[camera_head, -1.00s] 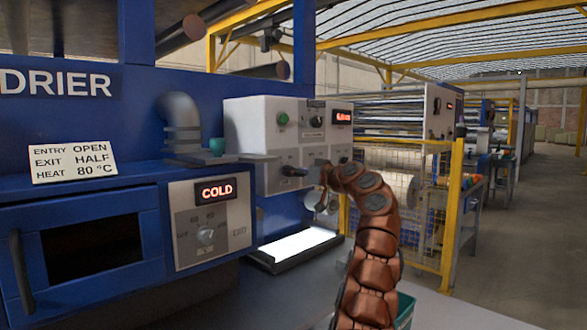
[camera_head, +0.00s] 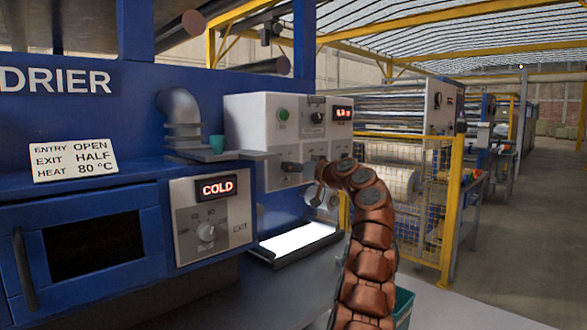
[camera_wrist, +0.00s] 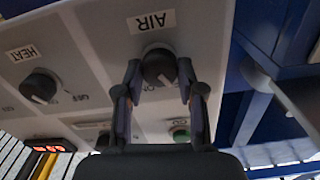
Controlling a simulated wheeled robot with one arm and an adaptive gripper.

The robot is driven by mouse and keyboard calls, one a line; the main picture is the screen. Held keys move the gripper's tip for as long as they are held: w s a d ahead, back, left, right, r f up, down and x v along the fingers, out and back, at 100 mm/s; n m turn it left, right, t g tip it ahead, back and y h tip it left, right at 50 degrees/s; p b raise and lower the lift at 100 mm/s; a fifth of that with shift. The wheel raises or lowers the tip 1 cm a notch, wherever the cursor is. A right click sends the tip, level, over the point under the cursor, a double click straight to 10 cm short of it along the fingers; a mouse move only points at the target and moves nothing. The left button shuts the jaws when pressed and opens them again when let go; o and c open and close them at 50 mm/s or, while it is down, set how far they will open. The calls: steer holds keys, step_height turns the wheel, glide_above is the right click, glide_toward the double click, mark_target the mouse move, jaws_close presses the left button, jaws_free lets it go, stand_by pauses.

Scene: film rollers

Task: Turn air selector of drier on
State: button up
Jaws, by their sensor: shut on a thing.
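The air selector (camera_wrist: 158,66) is a dark round knob under the label AIR, which appears upside down in the wrist view. My gripper (camera_wrist: 158,80) is shut on this knob, with one finger on each side of it. The knob's pointer and part of its markings are hidden or too small to read. In the head view my gripper (camera_head: 298,168) is at the lower row of the white control panel (camera_head: 258,115). The knob is hard to make out there. The blue drier (camera_head: 150,130) stands to the left.
A HEAT knob (camera_wrist: 40,87), a green button (camera_wrist: 180,135) and a red display (camera_wrist: 48,148) are close by on the same panel. A COLD display (camera_head: 217,187) sits above a dial (camera_head: 205,231). A small green cup (camera_head: 217,143) stands on the ledge.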

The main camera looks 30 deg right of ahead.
steer(key=c, duration=0.3)
steer(key=shift+r+m, duration=0.1)
steer(key=shift+m, duration=0.2)
steer(key=shift+d+m+p, duration=0.1)
steer(key=shift+m+p, duration=4)
steer(key=shift+m, duration=1.6)
steer(key=shift+f, duration=0.2)
steer(key=o, duration=1.1)
